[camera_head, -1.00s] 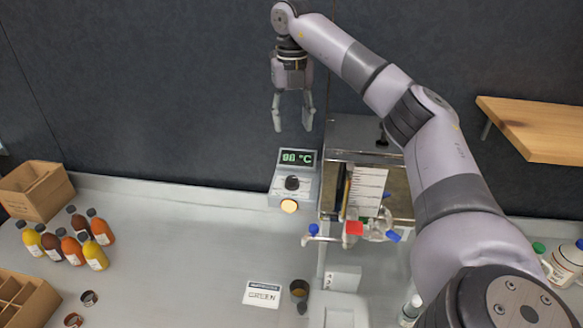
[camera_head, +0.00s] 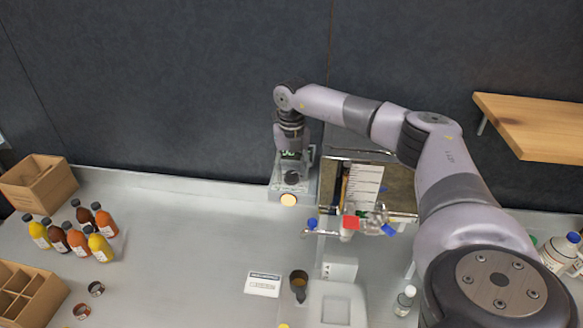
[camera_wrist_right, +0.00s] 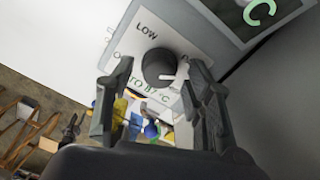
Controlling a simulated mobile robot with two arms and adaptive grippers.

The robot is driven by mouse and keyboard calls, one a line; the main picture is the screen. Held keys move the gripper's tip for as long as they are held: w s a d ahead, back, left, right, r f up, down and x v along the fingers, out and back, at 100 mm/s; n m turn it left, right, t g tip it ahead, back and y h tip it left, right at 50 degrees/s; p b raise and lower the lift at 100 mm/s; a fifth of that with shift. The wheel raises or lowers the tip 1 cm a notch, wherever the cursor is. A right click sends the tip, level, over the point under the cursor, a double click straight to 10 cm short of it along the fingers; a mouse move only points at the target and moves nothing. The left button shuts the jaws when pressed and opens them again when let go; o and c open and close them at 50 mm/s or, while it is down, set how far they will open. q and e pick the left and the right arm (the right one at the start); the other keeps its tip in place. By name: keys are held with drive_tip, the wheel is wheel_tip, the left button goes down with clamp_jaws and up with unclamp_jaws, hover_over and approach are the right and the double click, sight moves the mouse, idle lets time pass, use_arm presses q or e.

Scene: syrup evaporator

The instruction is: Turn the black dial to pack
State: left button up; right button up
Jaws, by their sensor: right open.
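The black dial (camera_head: 291,178) is on the front of the grey control box (camera_head: 275,190), above a lit yellow button (camera_head: 288,200). In the right wrist view the black dial (camera_wrist_right: 158,66) has a white pointer, turned toward the lower right of the picture. Around it, the label plate shows "LOW" and "TO 87°C"; other lettering is partly hidden, and I cannot read "pack". My right gripper (camera_head: 293,170) is open over the box; in the wrist view its fingers (camera_wrist_right: 160,92) stand either side of the dial's lower part. I cannot tell whether they touch it. My left gripper is out of view.
The box's green display (camera_wrist_right: 258,12) is partly cut off. The metal evaporator (camera_head: 395,190), with blue and red valve handles, stands close on the right. Bottles (camera_head: 78,240) and cartons (camera_head: 40,185) are at the left.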

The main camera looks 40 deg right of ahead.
drive_tip(key=shift+c, duration=0.3)
clamp_jaws()
idle(0.4)
